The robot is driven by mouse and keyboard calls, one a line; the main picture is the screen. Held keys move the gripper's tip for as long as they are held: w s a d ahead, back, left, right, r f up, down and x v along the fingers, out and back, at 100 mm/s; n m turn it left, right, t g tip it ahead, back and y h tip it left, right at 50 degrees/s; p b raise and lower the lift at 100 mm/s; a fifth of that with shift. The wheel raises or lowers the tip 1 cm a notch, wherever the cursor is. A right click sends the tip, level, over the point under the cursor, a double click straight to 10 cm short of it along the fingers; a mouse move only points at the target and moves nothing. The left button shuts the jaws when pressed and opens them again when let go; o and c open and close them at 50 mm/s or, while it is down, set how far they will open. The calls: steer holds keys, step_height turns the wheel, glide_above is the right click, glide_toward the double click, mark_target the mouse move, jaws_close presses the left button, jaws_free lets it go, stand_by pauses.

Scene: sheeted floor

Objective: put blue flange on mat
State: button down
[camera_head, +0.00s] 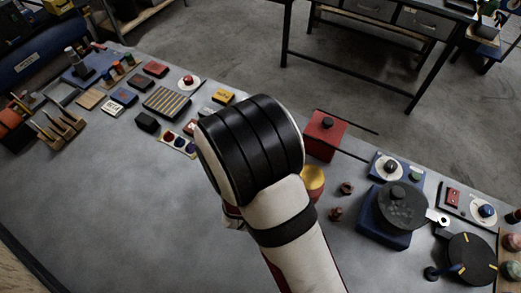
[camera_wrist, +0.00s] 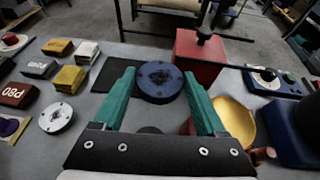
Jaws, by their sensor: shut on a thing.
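In the wrist view the blue flange (camera_wrist: 158,88), a round disc with bolt holes and a darker centre, sits between the two teal fingertips. My gripper (camera_wrist: 160,76) is shut on it and holds it by its sides, seemingly above the table. A dark flat mat (camera_wrist: 106,74) lies on the table just left of and behind the left finger; part of it is hidden by that finger. In the head view my arm's wrist hides the gripper, the flange and the dark mat.
A red box (camera_wrist: 203,62) with a dark knob stands behind and right of the flange. A yellow bowl-like part (camera_wrist: 234,122) lies right of the right finger. A pale round disc (camera_wrist: 57,118) and small blocks lie left. The grey table (camera_head: 130,200) is clear at front left.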

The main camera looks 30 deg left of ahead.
steer(key=w+a+m+h, duration=0.1)
steer(key=w+a, duration=0.7)
steer(key=w, duration=0.1)
steer(key=f, duration=0.6)
steer(key=a+f, duration=0.1)
steer(key=f, duration=0.2)
steer(key=shift+w+f, duration=0.25)
steer(key=shift+f, duration=0.15)
steer(key=shift+f, duration=0.1)
jaws_free()
